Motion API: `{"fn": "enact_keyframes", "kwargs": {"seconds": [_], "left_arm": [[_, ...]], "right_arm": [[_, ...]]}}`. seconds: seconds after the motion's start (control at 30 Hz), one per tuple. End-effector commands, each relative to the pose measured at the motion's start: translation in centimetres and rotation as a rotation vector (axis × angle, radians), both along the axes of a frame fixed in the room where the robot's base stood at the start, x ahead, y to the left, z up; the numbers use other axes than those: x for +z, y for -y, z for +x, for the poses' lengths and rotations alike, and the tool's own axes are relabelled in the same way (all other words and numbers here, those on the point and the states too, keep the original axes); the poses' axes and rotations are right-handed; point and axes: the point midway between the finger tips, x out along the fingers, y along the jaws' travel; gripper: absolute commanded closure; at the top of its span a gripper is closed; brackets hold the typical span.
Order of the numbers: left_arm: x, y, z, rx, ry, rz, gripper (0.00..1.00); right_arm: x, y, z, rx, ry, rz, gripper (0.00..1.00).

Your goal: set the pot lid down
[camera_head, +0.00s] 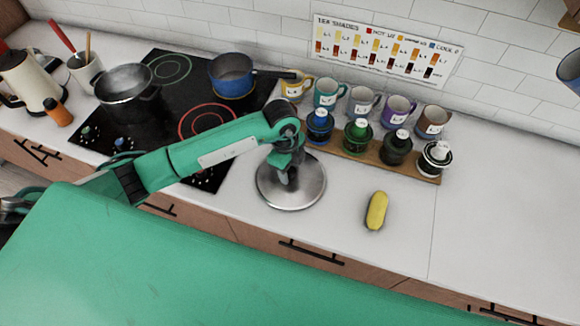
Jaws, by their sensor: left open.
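The pot lid (306,192) is a round, shiny metal disc on the white counter, right of the black stove. My left gripper (290,178) is over the middle of the lid, pointing down, with its jaws open around or just above the knob. The wrist hides the knob, so I cannot tell whether the fingers touch it. My right gripper is not in the view.
A blue saucepan (232,72) is on the stove. The counter at the right (505,215) is clear.

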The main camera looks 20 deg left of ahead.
Motion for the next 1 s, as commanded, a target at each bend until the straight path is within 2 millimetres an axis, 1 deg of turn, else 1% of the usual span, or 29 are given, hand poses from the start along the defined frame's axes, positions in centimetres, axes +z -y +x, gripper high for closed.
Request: {"fn": "enact_keyframes", "kwargs": {"seconds": [0.1,0.17,0.23,0.4,0.6,0.7,0.83,1.0], "left_arm": [[0.4,0.0,0.0,0.000,0.001,0.000,0.50],[0.7,-0.1,0.1,-0.001,0.002,0.000,0.50],[1.6,-0.2,0.2,-0.002,0.004,-0.001,0.50],[5.0,-0.6,0.2,-0.003,0.006,-0.002,0.50],[9.2,-1.1,0.4,0.000,0.005,0.000,0.50],[10.7,-1.2,0.4,-0.002,0.003,0.000,0.50],[11.9,-1.4,0.4,0.000,0.002,0.001,0.50],[12.3,-1.4,0.3,0.000,0.000,0.000,0.50]], "right_arm": [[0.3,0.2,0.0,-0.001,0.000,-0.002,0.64],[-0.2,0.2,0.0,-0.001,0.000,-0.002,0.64],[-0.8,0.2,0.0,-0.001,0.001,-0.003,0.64],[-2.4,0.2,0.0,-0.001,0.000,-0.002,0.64],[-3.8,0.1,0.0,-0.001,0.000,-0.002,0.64],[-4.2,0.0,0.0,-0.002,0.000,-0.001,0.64],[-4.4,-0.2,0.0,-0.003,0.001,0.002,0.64],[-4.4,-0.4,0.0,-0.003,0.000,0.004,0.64]]}}
